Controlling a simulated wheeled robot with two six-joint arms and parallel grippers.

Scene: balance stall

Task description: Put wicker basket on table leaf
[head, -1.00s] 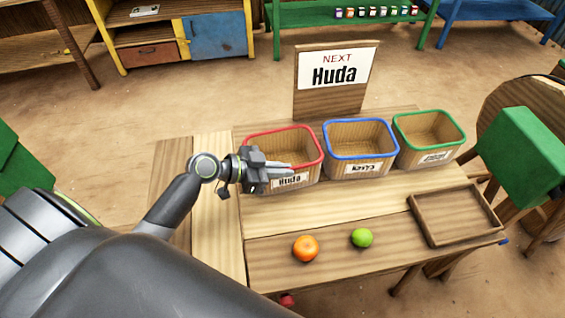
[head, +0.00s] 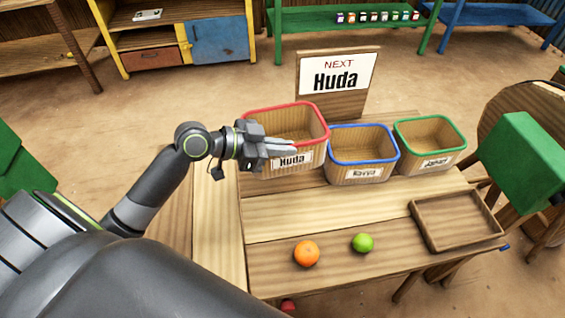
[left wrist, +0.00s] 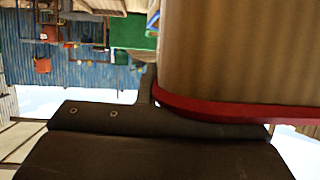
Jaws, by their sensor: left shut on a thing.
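The wicker basket with a red rim (head: 285,122) and a "Huda" label is at the table's back left. My left gripper (head: 284,149) is shut on its front rim and holds it a little raised and slightly tilted. In the left wrist view the basket's wall (left wrist: 240,45) and red rim fill the upper right, against the dark gripper. The pale table leaf (head: 218,225) lies at the table's left side, bare where visible; my left arm hides part of it. My right gripper is not in view.
A blue-rimmed basket (head: 362,173) labelled "Kavya" and a green-rimmed basket (head: 430,158) stand to the right. A "NEXT Huda" sign (head: 337,80) stands behind. An orange (head: 306,253), a lime (head: 363,243) and a wooden tray (head: 455,240) are on the front of the table.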

